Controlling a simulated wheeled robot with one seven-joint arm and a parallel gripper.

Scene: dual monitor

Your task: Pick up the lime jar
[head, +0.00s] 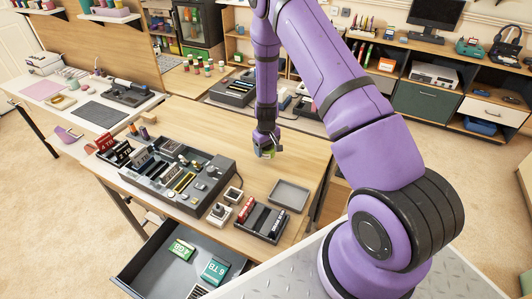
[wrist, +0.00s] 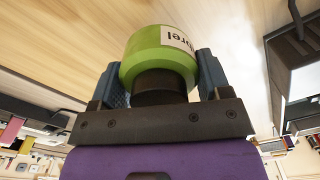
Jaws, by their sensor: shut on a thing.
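The lime jar (wrist: 150,45) is a lime-green, round jar with a dark band and a pale label, partly readable as "orel". My gripper (wrist: 158,75) is shut on it, with one blue-grey finger on each side. In the head view my gripper (head: 266,152) hangs over the wooden table (head: 290,165), and only a small part of the jar shows at its fingers. The jar seems to be above the table top; the exact gap cannot be told.
A grey tray of parts (head: 215,180) stands left of my gripper. An empty shallow tray (head: 289,195) and a black holder (head: 262,220) are nearer the front. An open drawer (head: 150,270) holds boxes. Bare wood lies around and right of my gripper.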

